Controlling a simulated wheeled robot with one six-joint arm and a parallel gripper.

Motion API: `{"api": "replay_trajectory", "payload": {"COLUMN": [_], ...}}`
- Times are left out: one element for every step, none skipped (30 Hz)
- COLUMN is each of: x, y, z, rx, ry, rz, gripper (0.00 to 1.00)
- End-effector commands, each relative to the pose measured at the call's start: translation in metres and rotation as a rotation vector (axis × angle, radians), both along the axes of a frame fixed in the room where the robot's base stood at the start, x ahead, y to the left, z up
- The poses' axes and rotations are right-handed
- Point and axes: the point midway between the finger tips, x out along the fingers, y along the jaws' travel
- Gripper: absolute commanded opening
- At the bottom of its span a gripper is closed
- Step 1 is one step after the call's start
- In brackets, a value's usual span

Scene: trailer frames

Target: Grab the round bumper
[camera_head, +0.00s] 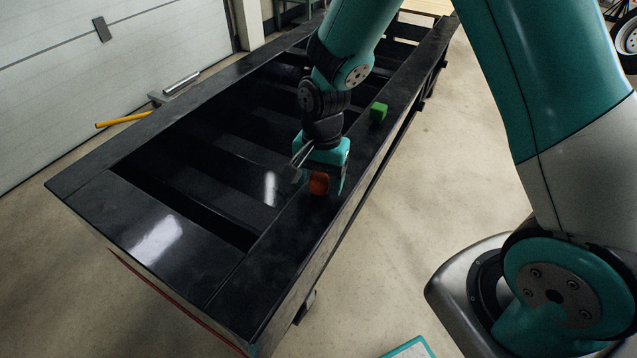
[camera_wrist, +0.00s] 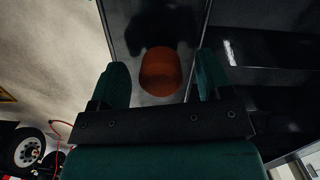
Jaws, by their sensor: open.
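The round bumper (camera_wrist: 160,72) is an orange-red rounded piece on the black side rail of the trailer frame. In the head view the bumper (camera_head: 319,184) shows at the near side of my gripper, partly hidden by it. My gripper (camera_head: 322,178) is over the right rail, close to the bumper. In the wrist view my gripper (camera_wrist: 160,82) is open, with one teal finger on each side of the bumper and a gap to both. I cannot tell whether the bumper is fully between the fingertips in depth.
A green block (camera_head: 378,111) sits on the same rail farther back. The black trailer frame (camera_head: 85,190) has open bays with crossbars left of the rail. A yellow bar (camera_head: 123,120) and a silver cylinder (camera_head: 181,83) are at the far left side.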

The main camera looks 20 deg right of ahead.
Motion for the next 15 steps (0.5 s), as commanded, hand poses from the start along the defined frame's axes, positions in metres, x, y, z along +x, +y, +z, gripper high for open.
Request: {"api": "replay_trajectory", "payload": {"x": [0.0, 0.0, 0.0, 0.0, 0.0001, 0.0001, 0.0001, 0.0001, 0.0, 0.0001, 0.0001, 0.0001, 0.0001, 0.0001, 0.0001], "y": [0.0, 0.0, 0.0, 0.0, 0.0, 0.0, 0.0, 0.0, 0.0001, 0.0002, 0.0002, 0.0002, 0.0002, 0.0002, 0.0002], "z": [0.0002, 0.0003, 0.0003, 0.0003, 0.0004, 0.0004, 0.0004, 0.0004, 0.0005, 0.0005, 0.0005, 0.0005, 0.0005, 0.0006, 0.0006], "rx": [0.0, 0.0, 0.0, 0.0, 0.0, 0.0, 0.0, 0.0, 0.0, 0.0, 0.0, 0.0, 0.0, 0.0, 0.0], "ry": [0.0, 0.0, 0.0, 0.0, 0.0, 0.0, 0.0, 0.0, 0.0, 0.0, 0.0, 0.0, 0.0, 0.0, 0.0], "rz": [0.0, 0.0, 0.0, 0.0, 0.0, 0.0, 0.0, 0.0, 0.0, 0.0, 0.0, 0.0, 0.0, 0.0, 0.0], "gripper": [0.72, 0.69, 0.6, 0.53, 0.46, 0.37, 0.3, 0.23, 0.18, 0.18, 0.18, 0.18, 0.18, 0.18, 0.18]}}
